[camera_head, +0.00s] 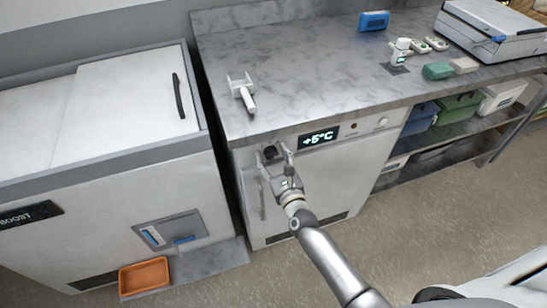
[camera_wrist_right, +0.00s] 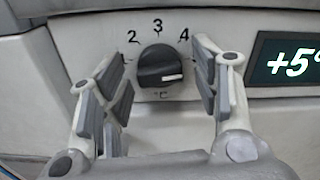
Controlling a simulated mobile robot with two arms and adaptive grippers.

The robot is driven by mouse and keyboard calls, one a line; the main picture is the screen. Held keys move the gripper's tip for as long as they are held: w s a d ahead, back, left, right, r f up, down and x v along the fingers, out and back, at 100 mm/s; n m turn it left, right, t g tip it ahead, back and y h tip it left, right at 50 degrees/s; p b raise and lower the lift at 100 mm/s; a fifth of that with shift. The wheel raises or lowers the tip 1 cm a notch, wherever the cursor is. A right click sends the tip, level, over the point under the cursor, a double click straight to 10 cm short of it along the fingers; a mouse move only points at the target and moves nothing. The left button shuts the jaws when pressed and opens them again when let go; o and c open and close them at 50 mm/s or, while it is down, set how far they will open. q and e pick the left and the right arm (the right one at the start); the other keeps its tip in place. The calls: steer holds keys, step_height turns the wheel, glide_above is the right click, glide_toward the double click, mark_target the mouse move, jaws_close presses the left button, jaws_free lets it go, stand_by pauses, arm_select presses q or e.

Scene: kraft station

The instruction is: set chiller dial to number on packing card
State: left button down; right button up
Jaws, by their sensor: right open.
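The chiller dial (camera_wrist_right: 158,64) is a round black knob on the chiller's pale front panel. Numbers 2, 3 and 4 show around its top, with a mark partly hidden at the left finger. A white pointer mark sits on the knob's lower right. My right gripper (camera_head: 273,158) is open, one finger on each side of the dial, with no clear contact visible. In the head view the dial (camera_head: 270,152) shows small between the fingers. I cannot make out a packing card. My left gripper is out of view.
The steel worktop (camera_head: 300,80) above holds a white handled tool (camera_head: 245,95), a blue box (camera_head: 374,21) and a scale-like device (camera_head: 490,30). A white chest (camera_head: 100,110) stands left, with an orange tray (camera_head: 145,275) by its base. A vertical handle (camera_head: 260,195) is below the dial.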

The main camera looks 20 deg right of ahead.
steer(key=c, duration=1)
steer(key=shift+c, duration=0.2)
